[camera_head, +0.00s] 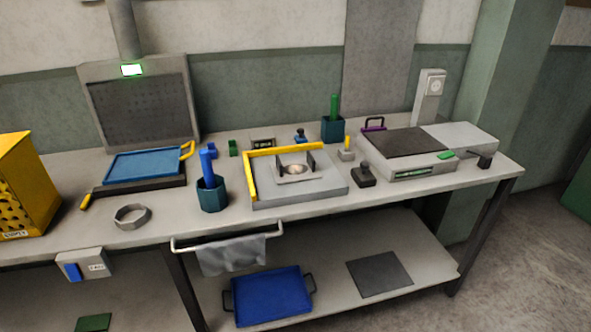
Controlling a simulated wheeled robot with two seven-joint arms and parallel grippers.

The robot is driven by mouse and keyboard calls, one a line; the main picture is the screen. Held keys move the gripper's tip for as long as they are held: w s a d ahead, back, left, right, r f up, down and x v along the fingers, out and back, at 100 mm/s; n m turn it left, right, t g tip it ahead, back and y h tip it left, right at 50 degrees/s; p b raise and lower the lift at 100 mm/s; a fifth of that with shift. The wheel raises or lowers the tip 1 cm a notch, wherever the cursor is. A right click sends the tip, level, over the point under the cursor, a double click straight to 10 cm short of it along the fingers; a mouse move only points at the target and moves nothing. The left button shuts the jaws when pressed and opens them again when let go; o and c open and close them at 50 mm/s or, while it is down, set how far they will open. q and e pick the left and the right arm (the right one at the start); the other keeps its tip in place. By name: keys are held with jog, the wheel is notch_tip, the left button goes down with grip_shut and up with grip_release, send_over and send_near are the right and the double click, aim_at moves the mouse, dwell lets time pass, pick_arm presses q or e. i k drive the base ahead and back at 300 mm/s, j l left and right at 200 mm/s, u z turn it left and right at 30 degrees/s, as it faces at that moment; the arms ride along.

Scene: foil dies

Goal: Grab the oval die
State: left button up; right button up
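Several small knobbed blocks that look like dies stand on the workbench (400,203). A dark one (364,178) is at the front, a grey one with a yellow handle (346,154) behind it, and a small blue one (301,137) further back. A grey ring-shaped piece (132,217) lies flat at the left front. I cannot tell from this view which of them is the oval die; their undersides are hidden or too small to read. Neither of my grippers shows in this view.
A grey plate with a yellow corner fence (300,198) sits mid-bench. Teal cups (211,196) hold upright handles. A blue-topped tray (148,164), a hot-plate-like device (405,145) and a yellow box (25,185) take up the rest. A blue tray (268,296) lies on the lower shelf.

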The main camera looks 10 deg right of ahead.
aim_at(302, 170)
jog(key=i+l, duration=0.2)
jog(key=l, duration=0.2)
jog(key=i+l+u, duration=0.15)
jog(key=l, duration=0.2)
jog(key=i+l, duration=0.2)
jog(key=l, duration=0.2)
